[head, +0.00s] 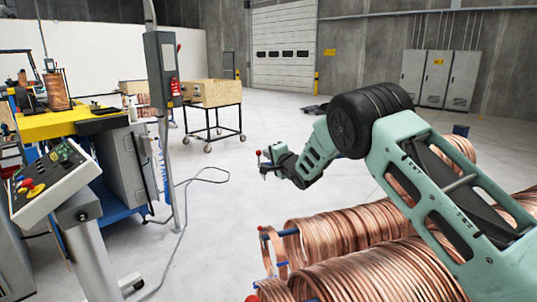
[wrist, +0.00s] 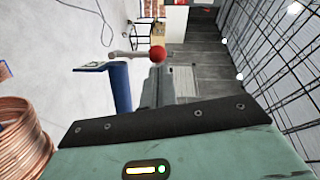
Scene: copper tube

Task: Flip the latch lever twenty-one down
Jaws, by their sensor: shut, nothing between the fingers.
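A latch lever with a red ball knob (head: 258,153) stands up just left of my gripper (head: 265,170) in the head view. In the wrist view its red ball (wrist: 157,53) tops a thin grey rod that joins the end of a blue bar (wrist: 121,88). My gripper is shut and empty, close to this lever; I cannot tell whether they touch. The grey gripper body (wrist: 178,86) shows partly behind the dark wrist edge in the wrist view, and its fingertips are not clear. No number on the lever is readable.
Large copper tube coils (head: 345,235) lie on blue bars under my arm, with another red knob (head: 261,228) at a nearer bar end. A control panel (head: 50,180) and a grey post (head: 165,120) stand left. Floor between is open, crossed by a cable.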

